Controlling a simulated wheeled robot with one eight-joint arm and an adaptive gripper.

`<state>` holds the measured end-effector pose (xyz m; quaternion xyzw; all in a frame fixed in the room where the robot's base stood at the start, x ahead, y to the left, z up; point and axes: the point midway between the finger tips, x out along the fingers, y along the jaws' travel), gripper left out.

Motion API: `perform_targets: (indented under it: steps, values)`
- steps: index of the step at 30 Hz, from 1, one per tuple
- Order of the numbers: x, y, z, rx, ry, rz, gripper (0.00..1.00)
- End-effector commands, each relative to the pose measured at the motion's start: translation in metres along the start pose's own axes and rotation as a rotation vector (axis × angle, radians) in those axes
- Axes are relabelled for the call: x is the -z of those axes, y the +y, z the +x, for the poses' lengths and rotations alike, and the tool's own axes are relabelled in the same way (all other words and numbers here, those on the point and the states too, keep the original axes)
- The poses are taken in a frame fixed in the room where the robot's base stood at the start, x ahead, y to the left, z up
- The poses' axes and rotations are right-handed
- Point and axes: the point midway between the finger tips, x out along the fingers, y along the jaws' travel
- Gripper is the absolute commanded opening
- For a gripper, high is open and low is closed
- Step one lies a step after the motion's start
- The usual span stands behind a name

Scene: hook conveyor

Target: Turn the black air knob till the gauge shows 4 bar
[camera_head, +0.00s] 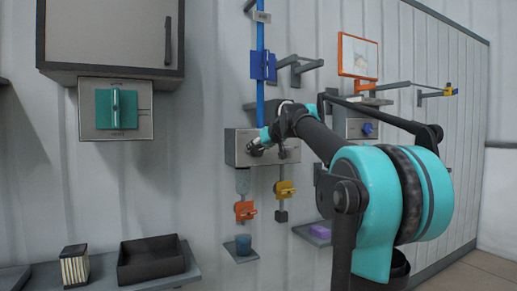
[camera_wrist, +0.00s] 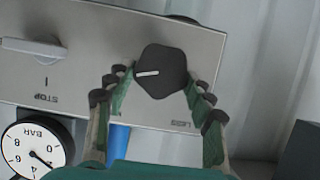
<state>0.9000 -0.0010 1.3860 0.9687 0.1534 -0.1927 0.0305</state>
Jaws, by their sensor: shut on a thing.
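The black air knob (camera_wrist: 162,72) is a faceted knob with a white pointer line on a grey control panel (camera_wrist: 60,75). My gripper (camera_wrist: 158,82) is shut on it, with fingers on both sides of the knob. The pointer line lies nearly level, towards the left in the wrist view. The round white gauge (camera_wrist: 38,148) marked BAR is at the lower left of the wrist view, upside down and partly cut off. Its dark needle points to the lower right, beside the 4; the exact reading is too small to tell. In the head view my gripper (camera_head: 260,144) hides the knob.
A grey lever switch (camera_wrist: 34,47) marked STOP sits on the same panel. A blue pipe (camera_head: 260,95) runs into the panel's top. Orange (camera_head: 244,211) and yellow (camera_head: 285,190) valves hang below it. A shelf with a black tray (camera_head: 150,260) stands at the lower left.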

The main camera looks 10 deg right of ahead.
Motion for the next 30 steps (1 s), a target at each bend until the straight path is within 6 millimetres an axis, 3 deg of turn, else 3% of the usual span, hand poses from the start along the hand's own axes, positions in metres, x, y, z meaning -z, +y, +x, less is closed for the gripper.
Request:
perform_targets:
  steps: [14,30]
  values:
    - [0.0000,0.0019,0.0001,0.036,0.000,0.088,0.24]
    - [-0.0021,0.0090,0.0010,0.216,0.001,0.523,0.24]
